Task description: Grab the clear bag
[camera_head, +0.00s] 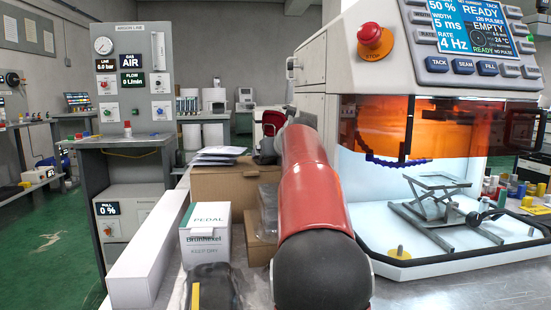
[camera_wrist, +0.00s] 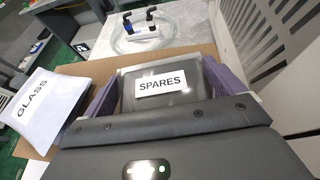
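A clear, greyish bag with a white "SPARES" label (camera_wrist: 165,88) lies on a cardboard box top in the wrist view. My gripper (camera_wrist: 165,85) has its two purple-grey fingers wide apart, one at the left side of the bag and one at the right. The bag shows between them; I cannot tell whether the fingers touch it. In the head view my red arm hides the gripper, and I cannot pick out the labelled bag there.
A white packet marked "GLASS" (camera_wrist: 33,103) lies just left of my gripper. A cardboard box (camera_head: 222,184) with papers on top, a white "PEDAL" carton (camera_head: 206,238) and a long white box (camera_head: 150,255) stand left of my arm. The welding machine (camera_head: 440,85) stands at right.

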